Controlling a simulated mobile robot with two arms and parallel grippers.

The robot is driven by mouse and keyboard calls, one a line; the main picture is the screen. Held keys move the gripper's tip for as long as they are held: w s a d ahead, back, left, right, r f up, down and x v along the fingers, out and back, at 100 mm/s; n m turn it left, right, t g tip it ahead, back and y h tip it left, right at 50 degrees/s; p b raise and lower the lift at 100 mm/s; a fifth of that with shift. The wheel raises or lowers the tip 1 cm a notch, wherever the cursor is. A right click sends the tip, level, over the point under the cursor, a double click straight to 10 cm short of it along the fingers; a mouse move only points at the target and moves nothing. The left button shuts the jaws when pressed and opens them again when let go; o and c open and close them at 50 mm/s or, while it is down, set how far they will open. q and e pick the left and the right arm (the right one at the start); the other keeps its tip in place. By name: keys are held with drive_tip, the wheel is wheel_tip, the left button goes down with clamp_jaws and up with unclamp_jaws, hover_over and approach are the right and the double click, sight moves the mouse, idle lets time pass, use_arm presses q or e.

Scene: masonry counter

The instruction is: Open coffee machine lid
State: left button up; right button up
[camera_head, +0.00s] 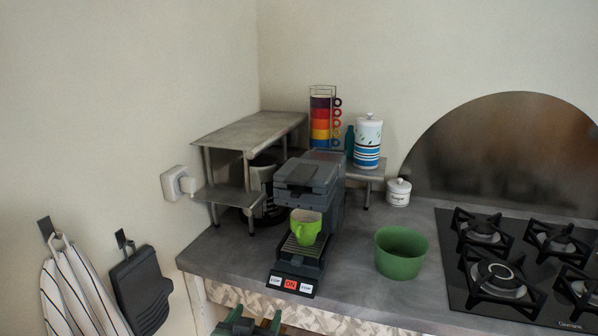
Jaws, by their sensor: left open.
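The coffee machine (326,205) is dark grey and stands upright on the counter. Its lid (303,172) lies flat on top and looks closed. A light green cup (306,228) stands on the machine's drip tray, under the head. My left gripper (251,324) shows at the bottom edge, below and in front of the counter, with green fingers apart and nothing seen between them. It is well away from the lid and lower than it. Much of this gripper is cut off by the picture's edge. My right gripper is not in view.
A metal shelf (235,134) stands behind and left of the machine. Right of it are a green bowl (401,253), a white jar (398,192) and a gas hob (466,231). Stacked cups (321,120) and a canister (367,142) stand behind. The space above the lid is clear.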

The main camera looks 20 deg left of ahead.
sight(296, 180)
use_arm(q)
drive_tip(key=w+d+r+t+h, duration=0.1)
drive_tip(key=w+r+t, duration=0.2)
drive_tip(key=r, duration=0.5)
drive_tip(key=w+d+r+m+t+h, duration=0.1)
drive_tip(key=w+r+t, duration=0.2)
drive_tip(key=w+r, duration=0.2)
drive_tip(key=w+d+r+t+h, duration=0.1)
drive_tip(key=w+r+t, duration=0.2)
drive_tip(key=r, duration=0.8)
drive_tip(key=shift+w+d+r+m, duration=0.1)
drive_tip(key=shift+w+d+m, duration=0.25)
drive_tip(key=shift+w, duration=0.3)
drive_tip(key=p+x, duration=0.1)
drive_tip(key=x, duration=0.5)
drive_tip(key=shift+p, duration=0.35)
drive_tip(key=shift+w+r, duration=0.2)
drive_tip(key=shift+w, duration=0.3)
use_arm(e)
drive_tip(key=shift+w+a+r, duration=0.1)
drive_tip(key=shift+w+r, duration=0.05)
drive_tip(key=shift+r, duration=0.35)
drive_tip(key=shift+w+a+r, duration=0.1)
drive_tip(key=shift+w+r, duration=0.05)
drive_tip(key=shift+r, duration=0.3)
use_arm(q)
clamp_jaws()
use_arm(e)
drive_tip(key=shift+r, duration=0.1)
